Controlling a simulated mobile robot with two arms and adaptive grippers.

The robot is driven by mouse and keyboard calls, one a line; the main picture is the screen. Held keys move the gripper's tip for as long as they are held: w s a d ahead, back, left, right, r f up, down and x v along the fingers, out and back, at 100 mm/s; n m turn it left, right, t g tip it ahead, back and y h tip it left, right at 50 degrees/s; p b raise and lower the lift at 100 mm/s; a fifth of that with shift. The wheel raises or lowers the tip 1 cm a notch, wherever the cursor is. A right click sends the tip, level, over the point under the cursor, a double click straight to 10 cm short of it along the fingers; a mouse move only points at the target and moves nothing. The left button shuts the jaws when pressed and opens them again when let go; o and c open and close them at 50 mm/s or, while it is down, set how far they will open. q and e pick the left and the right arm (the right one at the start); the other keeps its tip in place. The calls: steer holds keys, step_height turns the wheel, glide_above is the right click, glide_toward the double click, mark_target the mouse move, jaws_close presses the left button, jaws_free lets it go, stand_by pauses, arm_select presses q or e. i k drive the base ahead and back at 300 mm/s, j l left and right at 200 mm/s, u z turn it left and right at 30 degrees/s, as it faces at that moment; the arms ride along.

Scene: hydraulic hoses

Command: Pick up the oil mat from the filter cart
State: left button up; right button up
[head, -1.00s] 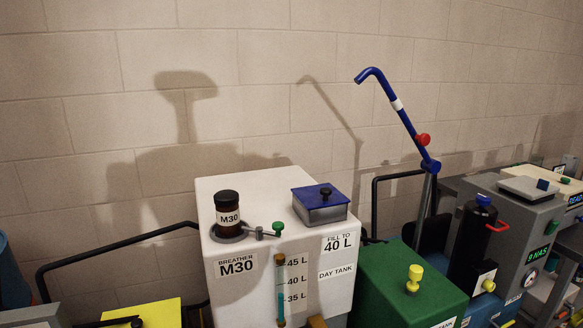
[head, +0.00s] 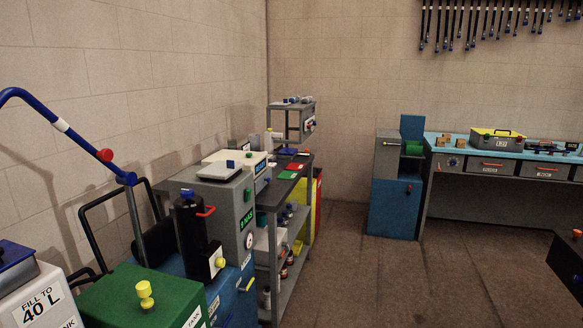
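What looks like the filter cart is left of centre: a blue body (head: 229,300) carrying a black canister (head: 188,240) with a blue cap and red handle. A grey box (head: 229,205) with a green "8 NAS" display and a gauge stands on or right behind it. I cannot make out an oil mat on it; its lower parts are hidden by the green tank in front or cut off by the frame. Neither of my grippers is in view.
A green tank (head: 150,300) with a yellow knob and a white "FILL TO 40 L" tank (head: 40,300) stand front left. A shelf rack (head: 284,285) stands beyond the grey box. A blue-topped workbench (head: 455,146) lines the back wall. The brown floor (head: 370,285) is open at centre right.

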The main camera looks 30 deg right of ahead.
mark_target(220, 169)
steer(key=z, duration=0.55)
steer(key=i+l, duration=0.25)
steer(key=l, duration=0.15)
steer(key=i+l+u, duration=0.1)
steer(key=l, duration=0.25)
steer(key=i+l, duration=0.35)
steer(key=i+l+u, duration=0.1)
steer(key=l, duration=0.35)
steer(key=i+l, duration=0.5)
steer(key=l, duration=0.3)
steer(key=u, duration=0.05)
